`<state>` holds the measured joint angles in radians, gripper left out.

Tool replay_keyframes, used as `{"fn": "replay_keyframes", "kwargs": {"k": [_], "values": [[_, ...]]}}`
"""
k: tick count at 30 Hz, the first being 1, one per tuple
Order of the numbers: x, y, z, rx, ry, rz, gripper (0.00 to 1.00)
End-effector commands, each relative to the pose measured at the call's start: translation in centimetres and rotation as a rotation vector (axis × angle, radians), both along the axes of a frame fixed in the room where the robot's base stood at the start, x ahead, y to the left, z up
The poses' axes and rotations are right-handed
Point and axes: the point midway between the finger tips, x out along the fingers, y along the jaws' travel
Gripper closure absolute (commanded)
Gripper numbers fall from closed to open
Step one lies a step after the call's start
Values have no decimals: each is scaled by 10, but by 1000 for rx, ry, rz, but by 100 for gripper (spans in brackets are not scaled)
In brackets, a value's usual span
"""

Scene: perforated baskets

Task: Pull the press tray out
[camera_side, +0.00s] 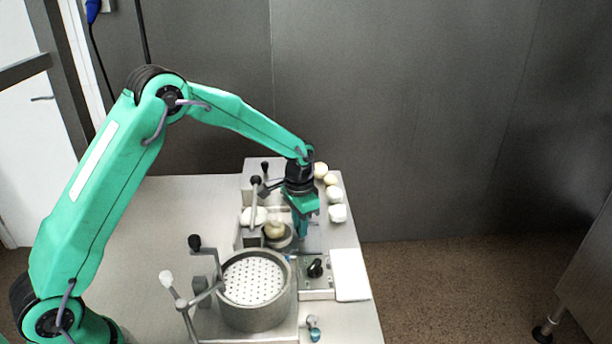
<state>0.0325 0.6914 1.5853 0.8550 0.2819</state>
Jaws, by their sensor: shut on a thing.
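The press (262,185) is a grey frame with a black-knobbed lever at the back of the table. The press tray (288,243), a grey round-ended piece with a pale dough-like lump (275,230) on it, sits at its front. My gripper (300,233) points down at the tray's right side, its fingers shut on the tray's edge or handle. The exact grip spot is small and partly hidden by the fingers.
A round grey basket (254,318) with a white perforated plate (253,279) stands in front, with cranks at its left. Several white lumps (333,193) line the right edge. A control panel (315,270), white block (350,274) and small bluish item (313,328) are nearby. The table's left is clear.

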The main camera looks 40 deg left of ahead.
Motion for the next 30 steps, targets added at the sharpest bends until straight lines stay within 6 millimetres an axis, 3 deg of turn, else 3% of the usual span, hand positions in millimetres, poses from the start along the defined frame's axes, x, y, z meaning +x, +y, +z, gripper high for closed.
{"fn": "replay_keyframes", "kwargs": {"k": [9,22,23,25,26,30], "values": [[28,-29,0,0,3,-2,100],[35,-38,0,-1,-4,-5,100],[35,-38,0,-1,-5,-6,79],[35,-38,0,-1,-4,-6,65],[34,-37,0,-1,-4,-5,60],[34,-36,0,-1,-2,-3,60]]}}
